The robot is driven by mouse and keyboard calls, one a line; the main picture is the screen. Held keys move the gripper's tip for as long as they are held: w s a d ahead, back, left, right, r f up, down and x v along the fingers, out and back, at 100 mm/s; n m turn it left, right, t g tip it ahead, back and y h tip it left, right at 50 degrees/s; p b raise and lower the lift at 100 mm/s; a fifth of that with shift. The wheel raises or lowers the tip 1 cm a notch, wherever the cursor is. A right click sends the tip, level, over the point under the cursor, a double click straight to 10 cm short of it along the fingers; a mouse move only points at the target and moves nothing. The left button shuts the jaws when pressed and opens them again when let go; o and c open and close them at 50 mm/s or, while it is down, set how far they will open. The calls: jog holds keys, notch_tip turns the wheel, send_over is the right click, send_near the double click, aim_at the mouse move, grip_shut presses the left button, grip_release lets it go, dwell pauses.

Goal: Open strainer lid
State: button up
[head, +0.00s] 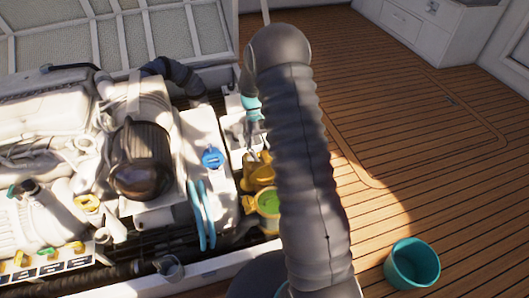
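A strainer with a yellow body (258,178) and a round green top (268,201) stands at the right side of the engine in the head view. My grey ribbed arm passes just right of it and covers part of its right side. I cannot tell from this view whether the green top is a closed lid or an open rim.
The white engine (62,107) fills the left, with a blue cap (212,158), blue belts (202,215) and dark hoses. A small grey cup (170,268) is at the hatch's front edge. A teal bucket (412,266) stands on the wooden deck (400,130), otherwise clear at right.

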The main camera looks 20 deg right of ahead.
jog(key=shift+w+f, duration=0.15)
jog(key=v, duration=1.2)
dwell(0.3)
